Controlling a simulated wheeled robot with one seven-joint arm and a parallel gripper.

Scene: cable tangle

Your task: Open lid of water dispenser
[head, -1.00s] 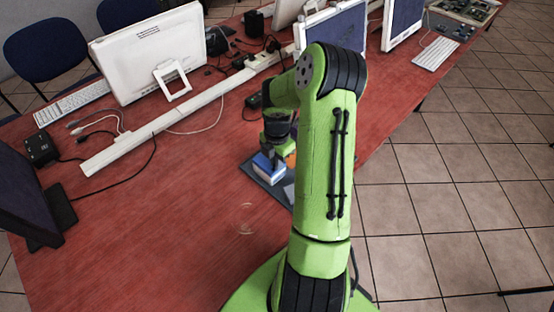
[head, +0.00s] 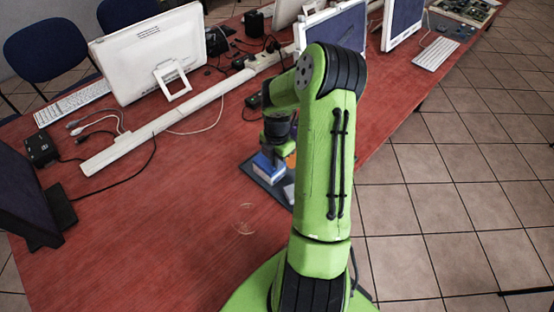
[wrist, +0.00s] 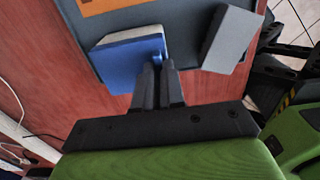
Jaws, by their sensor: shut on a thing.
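No thing that I can clearly recognise as a water dispenser or its lid shows. My gripper (wrist: 159,64) has its two dark fingers close together at the right edge of a blue and white box (wrist: 125,62), with a thin blue part between the tips. I cannot tell whether that part is a lid. In the head view the blue box (head: 266,168) lies on a dark tray (head: 281,193) under my wrist, and my arm hides part of it. A faint clear round thing (head: 245,219) is on the table in front.
A grey block (wrist: 229,38) and an orange flat thing (wrist: 98,5) lie on the tray. A white cable channel (head: 155,125), cables and monitors (head: 146,50) stand behind on the red table (head: 120,230). The front middle of the table is mostly clear.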

